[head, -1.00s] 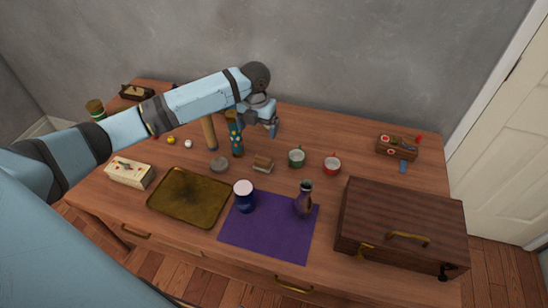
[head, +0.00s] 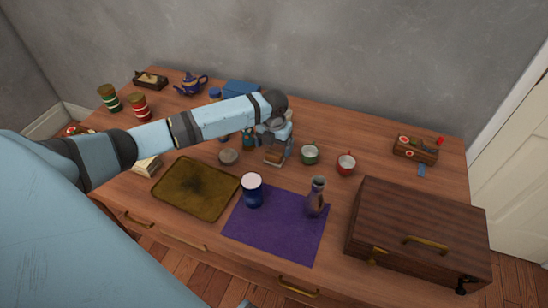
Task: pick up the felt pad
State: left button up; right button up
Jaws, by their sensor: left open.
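A small block with a brown top and pale lower part (head: 275,156), which may be the felt pad, lies mid-table behind the purple mat (head: 265,236). My left gripper (head: 276,154) is open and low over this block, with its fingers around or just above it. The fingers and wrist hide part of the block, and I cannot tell whether they touch it.
A blue canister (head: 252,191) and vase (head: 316,198) stand in front. A wooden case (head: 418,232) fills the front right.

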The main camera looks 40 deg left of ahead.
aim_at(274, 152)
pick_arm(q)
notch_tip(274, 152, down, 5)
jog(key=shift+r, duration=0.2)
jog(key=c, duration=0.9)
jog(key=shift+c, duration=0.2)
jog(key=shift+r, duration=0.15)
jog(key=shift+r, duration=0.25)
notch_tip(274, 152, up, 19)
jog(key=p, duration=0.1)
jog(key=shift+r, duration=0.15)
